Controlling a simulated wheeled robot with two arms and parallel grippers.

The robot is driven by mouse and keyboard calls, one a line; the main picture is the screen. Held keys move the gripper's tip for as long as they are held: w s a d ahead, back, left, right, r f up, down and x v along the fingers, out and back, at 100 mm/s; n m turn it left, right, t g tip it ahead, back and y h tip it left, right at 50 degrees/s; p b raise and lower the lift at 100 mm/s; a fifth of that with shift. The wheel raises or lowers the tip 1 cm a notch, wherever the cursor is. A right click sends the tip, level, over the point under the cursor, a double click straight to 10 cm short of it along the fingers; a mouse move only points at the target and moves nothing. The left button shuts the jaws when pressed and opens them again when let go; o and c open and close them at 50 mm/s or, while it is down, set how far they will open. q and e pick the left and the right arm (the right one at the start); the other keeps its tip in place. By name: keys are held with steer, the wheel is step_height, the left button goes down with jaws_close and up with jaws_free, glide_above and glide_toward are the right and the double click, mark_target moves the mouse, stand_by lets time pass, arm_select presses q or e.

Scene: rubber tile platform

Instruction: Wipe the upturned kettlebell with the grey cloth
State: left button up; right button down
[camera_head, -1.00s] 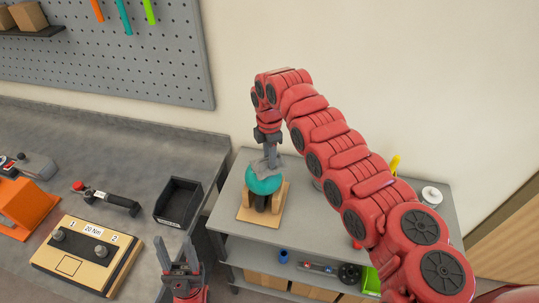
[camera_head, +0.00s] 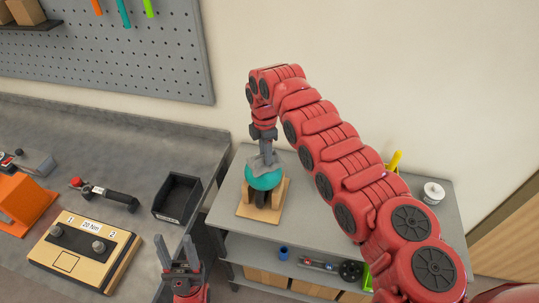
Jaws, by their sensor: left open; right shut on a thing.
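The teal kettlebell (camera_head: 264,181) sits upside down in a wooden stand (camera_head: 278,200) on the grey shelf unit. My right gripper (camera_head: 266,150) points down above it, shut on the grey cloth (camera_head: 259,163). The cloth is on the upper part of the kettlebell and appears to touch it. The gripper's fingertips are hard to make out against the cloth. My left gripper (camera_head: 178,252) is open and empty at the bottom of the view, in front of the workbench, well apart from the kettlebell.
The workbench (camera_head: 130,150) at left holds a black bin (camera_head: 177,198), a torque wrench (camera_head: 104,194), a wooden test block (camera_head: 84,245) and an orange stand (camera_head: 22,208). A white roll (camera_head: 433,193) and a yellow item (camera_head: 394,161) stand at the shelf's right. Pegboard hangs behind.

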steer(key=shift+w+a+b, duration=0.25)
steer(key=shift+a, duration=0.45)
steer(key=shift+w+a+b, duration=0.2)
steer(key=shift+a+b, duration=0.05)
steer(key=shift+a, duration=0.4)
steer(key=d+b, duration=0.2)
steer(key=b, duration=0.1)
steer(key=shift+s+d+f, duration=0.35)
steer(key=shift+d, duration=0.05)
steer(key=shift+s+d+r+b, duration=0.15)
steer(key=shift+s+d+b, duration=0.1)
steer(key=shift+d+b, duration=0.35)
steer(key=shift+s+a+r, duration=0.1)
steer(key=shift+r, duration=0.05)
steer(key=shift+r, duration=0.5)
step_height(320, 180, up, 6)
steer(key=p, duration=0.2)
steer(key=shift+p, duration=0.3)
